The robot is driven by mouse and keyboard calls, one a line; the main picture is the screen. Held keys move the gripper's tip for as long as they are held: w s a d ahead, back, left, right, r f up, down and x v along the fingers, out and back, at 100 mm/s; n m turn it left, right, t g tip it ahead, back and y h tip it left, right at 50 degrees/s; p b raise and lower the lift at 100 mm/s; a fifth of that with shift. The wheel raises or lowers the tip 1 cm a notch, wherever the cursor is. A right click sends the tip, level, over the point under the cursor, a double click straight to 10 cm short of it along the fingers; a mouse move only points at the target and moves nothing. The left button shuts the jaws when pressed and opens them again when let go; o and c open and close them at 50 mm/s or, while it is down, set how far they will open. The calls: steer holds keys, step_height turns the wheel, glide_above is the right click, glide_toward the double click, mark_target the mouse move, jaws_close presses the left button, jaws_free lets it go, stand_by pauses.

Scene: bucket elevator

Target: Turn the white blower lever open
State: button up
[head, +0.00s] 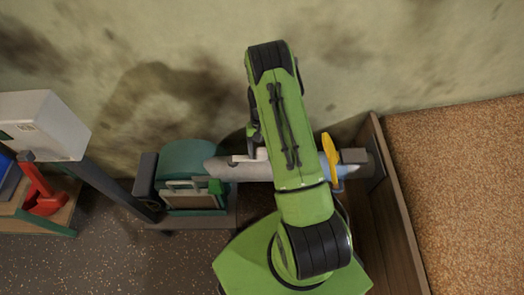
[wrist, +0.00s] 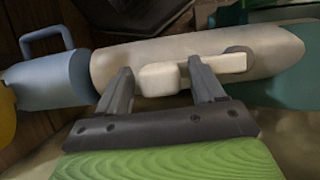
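The white blower lever (wrist: 225,64) lies along a pale grey-white pipe (wrist: 130,62) in the wrist view, with a thick block-like end towards the left. My gripper (wrist: 163,88) is open, its two grey fingers spread at the pipe. The lever's thick end shows between the fingers, with a gap to the left finger. The right finger overlaps the lever's edge; I cannot tell whether it touches. In the head view the pipe (head: 228,170) runs out of the teal blower housing (head: 186,158); my arm hides much of the pipe and my fingertips.
A blue section with a handle (wrist: 50,82) is left of the pipe in the wrist view. A yellow part (head: 330,158) stands right of my arm in the head view, beside a wooden bin edge (head: 397,200). A grey-white box (head: 45,123) and red part (head: 42,190) are far left.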

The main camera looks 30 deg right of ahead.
steer(key=shift+r, duration=0.1)
steer(key=p+v, duration=0.4)
steer(key=v, duration=1.1)
steer(key=shift+w+r, duration=0.15)
steer(key=shift+r, duration=0.1)
